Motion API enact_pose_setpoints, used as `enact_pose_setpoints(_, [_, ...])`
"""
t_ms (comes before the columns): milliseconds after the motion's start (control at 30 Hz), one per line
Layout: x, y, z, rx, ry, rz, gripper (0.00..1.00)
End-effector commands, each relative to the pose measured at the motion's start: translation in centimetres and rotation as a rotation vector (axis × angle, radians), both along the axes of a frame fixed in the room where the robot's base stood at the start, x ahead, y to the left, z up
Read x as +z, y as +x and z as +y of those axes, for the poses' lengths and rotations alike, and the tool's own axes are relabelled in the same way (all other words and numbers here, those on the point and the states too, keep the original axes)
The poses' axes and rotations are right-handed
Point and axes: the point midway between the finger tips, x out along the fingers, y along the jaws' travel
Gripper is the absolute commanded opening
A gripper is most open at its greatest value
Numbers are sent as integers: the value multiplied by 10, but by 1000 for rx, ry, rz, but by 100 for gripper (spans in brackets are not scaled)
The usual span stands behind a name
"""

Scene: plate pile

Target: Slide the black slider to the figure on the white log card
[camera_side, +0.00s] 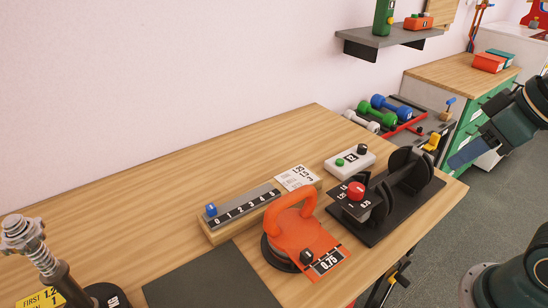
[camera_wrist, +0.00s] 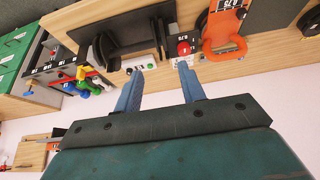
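A wooden block (camera_side: 254,222) with a dark strip numbered from 0 lies on the table. A blue knob (camera_side: 211,210) sits at its left end, by the 0; I see no clearly black slider on this strip. A white card (camera_side: 297,177) with printed black figures lies at the block's right end; its figures are too small to read surely. My gripper (camera_side: 462,157) is in the air at the far right, well away from the block. In the wrist view my gripper (camera_wrist: 160,72) has its two blue fingers apart with nothing between them.
A dark mat (camera_side: 210,280) lies in front.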

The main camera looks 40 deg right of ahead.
Motion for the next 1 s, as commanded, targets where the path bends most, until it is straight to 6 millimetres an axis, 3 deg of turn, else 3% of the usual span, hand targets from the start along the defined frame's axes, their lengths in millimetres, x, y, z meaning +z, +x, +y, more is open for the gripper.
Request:
enact_pose_setpoints(267, [5,21,16,14,30,64,40])
enact_pose_setpoints(467, [7,48,43,22,56,148,40])
enact_pose_setpoints(733, [0,82,90,25,69,266,40])
enact_pose_setpoints(1000, [-19,107,149,21,49,379,40])
